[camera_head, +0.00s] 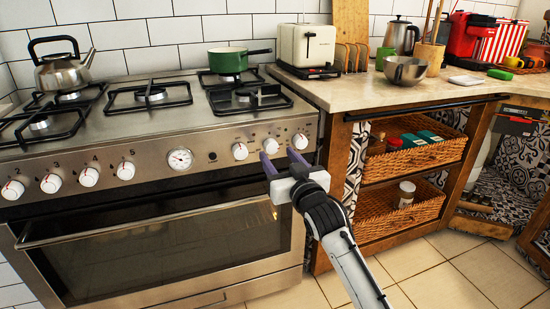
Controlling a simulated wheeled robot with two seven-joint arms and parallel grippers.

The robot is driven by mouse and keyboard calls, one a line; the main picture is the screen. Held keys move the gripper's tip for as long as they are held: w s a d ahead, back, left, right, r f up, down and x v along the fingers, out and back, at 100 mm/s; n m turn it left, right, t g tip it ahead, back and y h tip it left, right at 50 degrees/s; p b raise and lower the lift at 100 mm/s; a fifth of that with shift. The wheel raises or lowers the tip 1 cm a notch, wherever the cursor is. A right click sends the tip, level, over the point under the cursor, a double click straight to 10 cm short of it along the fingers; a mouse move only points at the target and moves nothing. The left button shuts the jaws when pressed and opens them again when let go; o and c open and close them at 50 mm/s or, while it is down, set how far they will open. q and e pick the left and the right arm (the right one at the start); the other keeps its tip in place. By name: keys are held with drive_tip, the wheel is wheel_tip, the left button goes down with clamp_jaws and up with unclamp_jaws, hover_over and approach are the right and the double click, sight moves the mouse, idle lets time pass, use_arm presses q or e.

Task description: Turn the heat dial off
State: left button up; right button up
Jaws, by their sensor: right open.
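The stove's front panel (215,140) carries a row of white knobs with red marks. Four are numbered on the left, including a knob (126,170) near a round gauge-like dial (180,159) with a white face. On the right are a knob (240,151), a second knob (270,146) and a third knob (300,141). No label shows which one is the heat dial. My right gripper (279,156) is open, its two purple fingers pointing at the panel just below the second and third knobs. Whether a finger touches a knob cannot be told. My left gripper is not in view.
The oven door handle (140,222) runs across the front below the panel. A green pot (228,61) and a kettle (63,72) stand on the hob.

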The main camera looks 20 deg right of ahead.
sight(273, 149)
drive_tip(key=shift+w+a+b, duration=0.1)
drive_tip(key=shift+w+b, duration=0.2)
drive_tip(key=shift+w, duration=1.25)
